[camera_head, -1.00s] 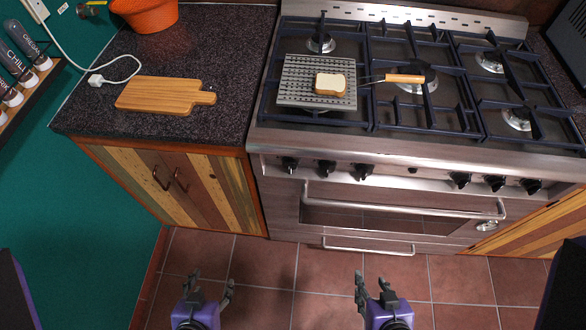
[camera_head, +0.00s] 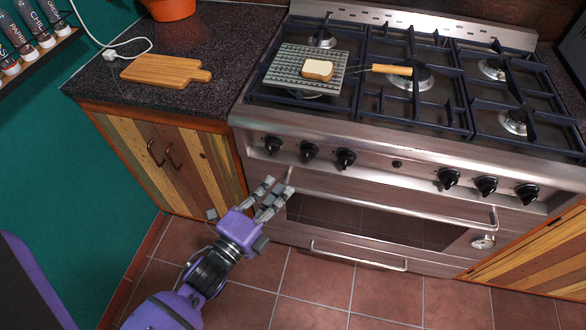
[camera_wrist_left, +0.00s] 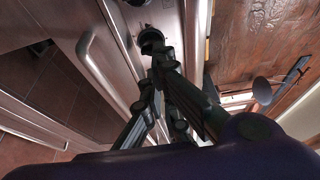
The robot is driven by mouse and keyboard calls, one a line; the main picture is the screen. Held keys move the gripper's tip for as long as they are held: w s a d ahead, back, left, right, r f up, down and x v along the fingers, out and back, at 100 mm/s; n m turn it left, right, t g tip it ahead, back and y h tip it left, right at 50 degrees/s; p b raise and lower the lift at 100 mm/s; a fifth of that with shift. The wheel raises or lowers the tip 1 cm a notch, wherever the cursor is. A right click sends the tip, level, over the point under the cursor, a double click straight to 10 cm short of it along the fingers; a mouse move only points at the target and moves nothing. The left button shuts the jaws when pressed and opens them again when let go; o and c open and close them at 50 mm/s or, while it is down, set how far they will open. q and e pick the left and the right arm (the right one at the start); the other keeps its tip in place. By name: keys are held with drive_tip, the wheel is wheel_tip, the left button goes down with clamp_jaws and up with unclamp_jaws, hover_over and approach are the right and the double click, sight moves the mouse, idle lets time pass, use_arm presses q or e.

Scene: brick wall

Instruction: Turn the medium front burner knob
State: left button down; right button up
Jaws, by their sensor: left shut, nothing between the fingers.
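Black knobs line the steel front panel of the stove in two groups: the left group has a left knob (camera_head: 273,144), a middle knob (camera_head: 309,151) and a right knob (camera_head: 346,158). The right group has three more, such as the knob (camera_head: 448,178). I cannot tell which one is the medium front burner knob. My left gripper (camera_head: 279,186) is shut and empty, just below the left group and apart from the knobs in the head view. In the left wrist view, its fingers (camera_wrist_left: 166,72) point toward a black knob (camera_wrist_left: 152,40). My right gripper is out of view.
The oven handle (camera_head: 400,200) runs below the knobs, near my left fingers; a handle also shows in the left wrist view (camera_wrist_left: 92,62). A cutting board (camera_head: 160,70) lies on the counter.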

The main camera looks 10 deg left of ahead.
sight(272, 147)
use_arm(q)
drive_tip(key=x, duration=0.7)
drive_tip(key=p+x, duration=0.1)
drive_tip(key=x, duration=0.2)
drive_tip(key=shift+w+a, duration=0.3)
drive_tip(key=a+p, duration=0.1)
drive_tip(key=a, duration=0.3)
drive_tip(key=shift+f, duration=0.15)
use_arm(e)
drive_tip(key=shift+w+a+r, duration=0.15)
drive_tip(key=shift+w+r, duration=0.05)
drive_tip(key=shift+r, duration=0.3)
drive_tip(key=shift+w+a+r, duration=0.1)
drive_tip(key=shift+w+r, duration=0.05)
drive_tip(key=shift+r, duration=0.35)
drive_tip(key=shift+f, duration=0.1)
use_arm(q)
drive_tip(key=shift+n, duration=0.3)
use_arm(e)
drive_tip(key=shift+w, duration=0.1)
use_arm(q)
drive_tip(key=shift+r, duration=0.2)
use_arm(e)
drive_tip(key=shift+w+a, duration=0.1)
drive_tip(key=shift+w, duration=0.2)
